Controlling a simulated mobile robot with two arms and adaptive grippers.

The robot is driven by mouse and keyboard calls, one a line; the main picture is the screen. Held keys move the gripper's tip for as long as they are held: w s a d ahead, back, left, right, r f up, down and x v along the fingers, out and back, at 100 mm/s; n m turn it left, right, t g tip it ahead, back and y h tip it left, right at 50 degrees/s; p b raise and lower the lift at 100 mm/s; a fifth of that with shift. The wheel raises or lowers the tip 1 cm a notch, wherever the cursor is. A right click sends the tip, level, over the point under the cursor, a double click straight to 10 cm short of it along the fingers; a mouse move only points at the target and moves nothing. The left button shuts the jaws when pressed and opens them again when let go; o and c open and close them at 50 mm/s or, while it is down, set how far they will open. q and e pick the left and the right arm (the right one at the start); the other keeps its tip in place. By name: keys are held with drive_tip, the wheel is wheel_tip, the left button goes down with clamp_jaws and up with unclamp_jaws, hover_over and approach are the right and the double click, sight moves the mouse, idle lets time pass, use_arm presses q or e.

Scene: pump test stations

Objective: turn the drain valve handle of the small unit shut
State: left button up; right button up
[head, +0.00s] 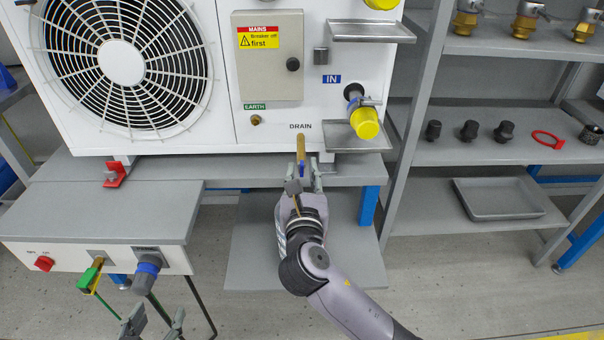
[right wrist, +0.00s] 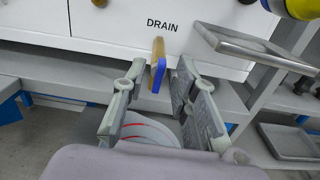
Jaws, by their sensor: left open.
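The drain valve handle (head: 300,148) is below the DRAIN label on the white unit's lower front. In the right wrist view the handle (right wrist: 158,75) shows a brass-coloured upper part and a blue lower part, hanging down. My right gripper (head: 303,178) is just below and in front of it. In the right wrist view the right gripper's fingers (right wrist: 160,82) are apart, one on each side of the handle, with a visible gap on both sides. My left gripper (head: 152,325) is open and empty at the bottom edge, far from the valve.
The unit stands on a grey bench (head: 235,168). A metal drip tray (head: 352,140) and a yellow-capped IN port (head: 364,122) are close to the right of the valve. A grey box with plugs (head: 105,215) is at left. Shelves with fittings (head: 480,152) stand at right.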

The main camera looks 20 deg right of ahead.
drive_tip(key=shift+w+d, duration=0.1)
drive_tip(key=shift+w, duration=0.3)
clamp_jaws()
idle(0.4)
